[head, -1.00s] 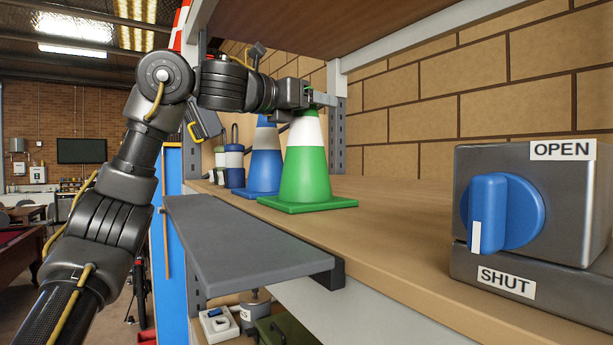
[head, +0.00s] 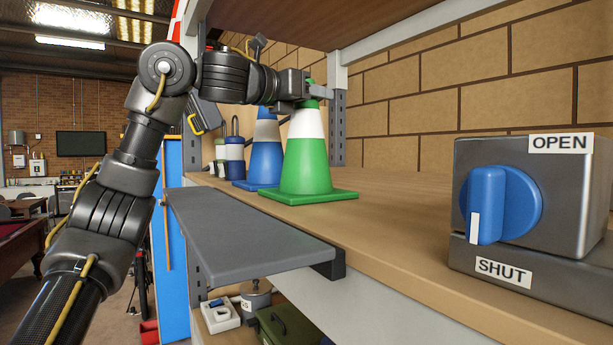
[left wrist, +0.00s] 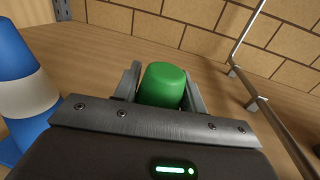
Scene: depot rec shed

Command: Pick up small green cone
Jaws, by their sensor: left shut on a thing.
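The small green cone (head: 304,165) stands upright on the wooden shelf, with a white band below its green top and a square green base. My left gripper (head: 316,91) is shut on the cone's top, coming in from the left. In the left wrist view, the cone's rounded green top (left wrist: 163,85) sits between the two fingers of my left gripper (left wrist: 160,92). The cone's base appears to rest on the shelf. My right gripper is not in view.
A blue cone (head: 265,160) with a grey band stands just left of the green one. Bottles (head: 234,160) stand beyond it. A grey ledge (head: 240,232) juts from the shelf (head: 400,215). A box with a blue knob (head: 495,207) stands at right.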

